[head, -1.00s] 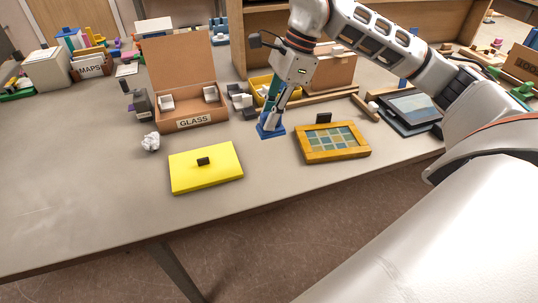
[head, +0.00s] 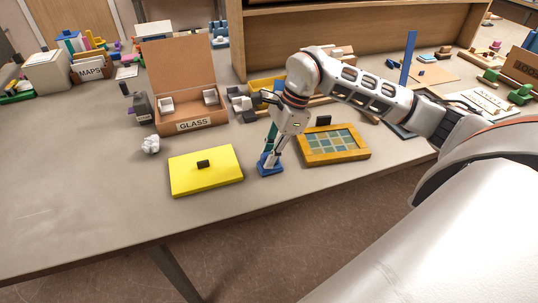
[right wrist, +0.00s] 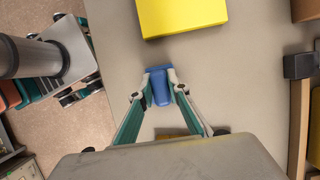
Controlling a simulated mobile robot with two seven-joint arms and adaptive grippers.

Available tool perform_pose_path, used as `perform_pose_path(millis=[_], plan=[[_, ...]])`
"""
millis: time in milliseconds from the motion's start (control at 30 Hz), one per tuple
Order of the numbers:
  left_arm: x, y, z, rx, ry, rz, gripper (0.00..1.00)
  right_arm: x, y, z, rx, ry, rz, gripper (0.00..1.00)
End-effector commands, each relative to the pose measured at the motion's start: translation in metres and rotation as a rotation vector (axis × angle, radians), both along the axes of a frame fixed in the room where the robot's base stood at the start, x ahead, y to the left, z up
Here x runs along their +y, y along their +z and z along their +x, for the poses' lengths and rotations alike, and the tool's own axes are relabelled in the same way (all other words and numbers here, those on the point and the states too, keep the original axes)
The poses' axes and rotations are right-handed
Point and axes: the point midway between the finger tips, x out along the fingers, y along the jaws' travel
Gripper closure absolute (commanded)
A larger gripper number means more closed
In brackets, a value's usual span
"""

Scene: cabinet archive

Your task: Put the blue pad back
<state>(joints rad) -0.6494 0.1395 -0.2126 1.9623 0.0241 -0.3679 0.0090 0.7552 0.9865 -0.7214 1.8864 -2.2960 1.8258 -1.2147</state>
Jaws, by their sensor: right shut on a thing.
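The blue pad (head: 267,168) is at the tips of my right gripper (head: 273,154), between the yellow slab and the wooden-framed tile panel. In the right wrist view the blue pad (right wrist: 159,87) sits between both fingertips, and the right gripper (right wrist: 159,80) is shut on it. I cannot tell whether the pad touches the table or hangs just above it. My left gripper is not in view.
A yellow slab (head: 222,176) with a black knob lies left of the pad. The wooden-framed tile panel (head: 347,151) lies right. Behind are an open GLASS box (head: 178,119) and a yellow tray (head: 259,86). The table's front left is clear.

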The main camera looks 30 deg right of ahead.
Motion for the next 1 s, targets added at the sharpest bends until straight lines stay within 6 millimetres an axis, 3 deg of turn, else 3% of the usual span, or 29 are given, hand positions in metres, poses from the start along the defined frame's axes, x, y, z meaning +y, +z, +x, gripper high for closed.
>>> perform_pose_path(millis=[200,233,300,733,1000], plan=[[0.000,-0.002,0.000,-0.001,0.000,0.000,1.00,0.000,-0.003,0.000,0.000,0.001,0.000,1.00],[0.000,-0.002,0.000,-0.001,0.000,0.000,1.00,0.000,-0.003,0.000,0.000,0.001,0.000,0.81],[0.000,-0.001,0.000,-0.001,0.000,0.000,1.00,0.000,-0.003,0.000,0.000,0.000,0.000,0.67],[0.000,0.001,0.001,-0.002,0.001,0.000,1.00,-0.001,0.003,0.000,0.000,0.000,-0.001,0.67],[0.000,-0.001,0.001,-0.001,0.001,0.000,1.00,-0.018,0.048,-0.003,-0.004,-0.001,-0.003,0.67]])
